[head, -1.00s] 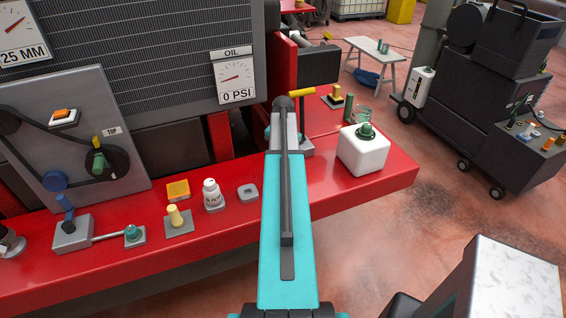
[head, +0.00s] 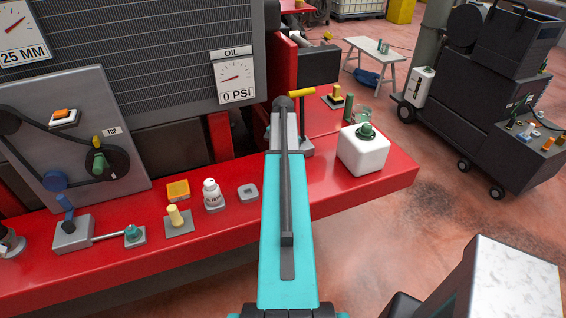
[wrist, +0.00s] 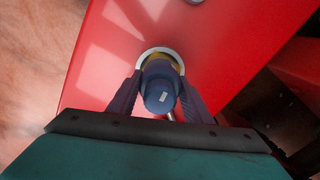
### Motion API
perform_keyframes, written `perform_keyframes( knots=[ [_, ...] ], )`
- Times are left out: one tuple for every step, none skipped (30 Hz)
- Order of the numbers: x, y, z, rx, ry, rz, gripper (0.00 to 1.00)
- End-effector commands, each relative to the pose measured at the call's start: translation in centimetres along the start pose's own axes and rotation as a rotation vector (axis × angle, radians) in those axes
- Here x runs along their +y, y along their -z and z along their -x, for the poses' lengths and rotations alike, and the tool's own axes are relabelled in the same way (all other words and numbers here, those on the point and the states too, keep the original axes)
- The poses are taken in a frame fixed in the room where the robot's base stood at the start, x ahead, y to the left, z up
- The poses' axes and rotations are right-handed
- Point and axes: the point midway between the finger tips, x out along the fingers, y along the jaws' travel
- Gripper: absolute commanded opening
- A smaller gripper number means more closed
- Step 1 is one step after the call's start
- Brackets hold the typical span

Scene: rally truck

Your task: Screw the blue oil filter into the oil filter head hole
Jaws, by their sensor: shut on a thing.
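In the wrist view the blue oil filter (wrist: 158,92) is between the two dark fingers of my gripper (wrist: 157,84), which is shut on it. I see the filter almost end-on. A yellow band and a pale ring (wrist: 160,52) show just beyond it, over the red surface. I cannot tell whether the ring is the rim of the oil filter head hole, or whether the filter's thread is engaged, as the filter hides it. In the head view my teal arm reaches towards the red bench and hides the filter and my gripper's fingers.
A yellow handle (head: 301,92) stands near my arm's far end.

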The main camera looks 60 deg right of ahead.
Motion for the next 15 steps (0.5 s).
perform_keyframes(
  knots=[
    [0.02, 0.01, -0.01, 0.0, -0.001, -0.009, 0.33],
    [0.03, 0.01, -0.01, 0.0, -0.001, -0.011, 0.33],
    [0.03, 0.01, -0.01, 0.0, -0.001, -0.012, 0.33],
    [0.03, 0.01, -0.01, 0.0, -0.001, -0.012, 0.33],
    [0.03, 0.01, -0.01, 0.0, -0.001, -0.011, 0.33],
    [0.03, 0.01, -0.01, 0.0, -0.001, -0.011, 0.33],
    [0.03, 0.01, -0.01, 0.0, -0.001, -0.011, 0.33],
    [0.03, 0.01, -0.01, 0.0, -0.001, -0.011, 0.33],
    [0.03, 0.01, -0.01, 0.0, -0.001, -0.012, 0.33],
    [0.03, 0.01, -0.01, 0.0, -0.001, -0.016, 0.33],
    [0.03, 0.01, -0.01, 0.0, -0.001, -0.022, 0.33],
    [0.03, 0.01, -0.01, 0.0, -0.001, -0.033, 0.33],
    [0.03, 0.01, -0.01, 0.0, -0.001, -0.046, 0.33],
    [0.03, 0.01, -0.01, 0.0, -0.001, -0.06, 0.33],
    [0.03, 0.01, -0.01, 0.0, -0.001, -0.08, 0.33]
  ],
)
